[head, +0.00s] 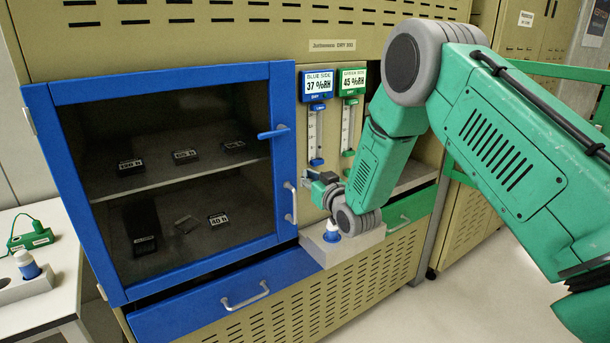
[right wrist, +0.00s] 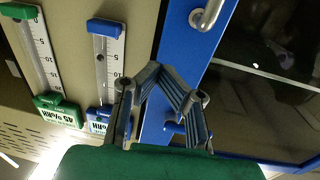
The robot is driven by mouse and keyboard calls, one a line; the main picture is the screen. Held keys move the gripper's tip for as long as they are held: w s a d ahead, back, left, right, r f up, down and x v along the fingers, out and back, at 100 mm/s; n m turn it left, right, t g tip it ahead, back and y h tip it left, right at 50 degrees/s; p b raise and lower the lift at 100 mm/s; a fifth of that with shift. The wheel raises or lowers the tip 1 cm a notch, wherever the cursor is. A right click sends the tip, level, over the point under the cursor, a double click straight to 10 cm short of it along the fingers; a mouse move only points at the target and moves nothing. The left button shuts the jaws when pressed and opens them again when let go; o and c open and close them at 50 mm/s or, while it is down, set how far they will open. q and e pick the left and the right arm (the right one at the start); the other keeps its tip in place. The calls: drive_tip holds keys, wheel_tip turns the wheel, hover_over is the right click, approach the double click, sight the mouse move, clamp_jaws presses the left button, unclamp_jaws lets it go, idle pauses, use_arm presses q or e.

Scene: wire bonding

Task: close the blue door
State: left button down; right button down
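The blue door (head: 283,100) has a dark window and is hinged at its left side. It sits against or very near the cabinet front; I cannot tell if it is fully flush. It has a blue latch lever (head: 273,132) and a grey pull handle (head: 291,203). The door edge (right wrist: 198,50) and grey handle (right wrist: 209,14) also show in the right wrist view. My right gripper (head: 313,179) is just right of the door's edge, in front of the cabinet face. Its fingertips (right wrist: 160,72) converge and hold nothing visible. My left gripper is out of view.
Blue and green humidity gauges (head: 318,85) are above my right gripper. A white-capped blue bottle (head: 332,231) stands in a grey holder (head: 350,242) below it. A blue drawer (head: 225,300) is under the door. A white side table (head: 40,318) is at the left. Floor at the right is clear.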

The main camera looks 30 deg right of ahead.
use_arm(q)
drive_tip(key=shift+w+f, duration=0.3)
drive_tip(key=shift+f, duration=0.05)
use_arm(e)
drive_tip(key=s, duration=0.7)
drive_tip(key=shift+s+d+f, duration=0.15)
drive_tip(key=shift+s+f, duration=0.1)
drive_tip(key=shift+f, duration=0.15)
drive_tip(key=s+a+f+g+y+b, duration=0.1)
drive_tip(key=s+a+f+g, duration=0.3)
drive_tip(key=s+f, duration=0.45)
drive_tip(key=s+a+f+g+b, duration=0.1)
drive_tip(key=s+a+f+g, duration=0.35)
drive_tip(key=f, duration=0.75)
use_arm(q)
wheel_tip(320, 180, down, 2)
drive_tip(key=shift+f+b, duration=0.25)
drive_tip(key=shift+b, duration=0.25)
use_arm(e)
drive_tip(key=s+a+f+g, duration=0.1)
drive_tip(key=s+f+g, duration=0.2)
drive_tip(key=s, duration=0.5)
drive_tip(key=s+a+f+n+g, duration=0.1)
drive_tip(key=s+a+f+g, duration=0.1)
drive_tip(key=s, duration=0.7)
drive_tip(key=s+a+f+g, duration=0.2)
drive_tip(key=s+f+g, duration=0.2)
drive_tip(key=s, duration=0.5)
wheel_tip(320, 180, down, 2)
drive_tip(key=shift+w, duration=0.2)
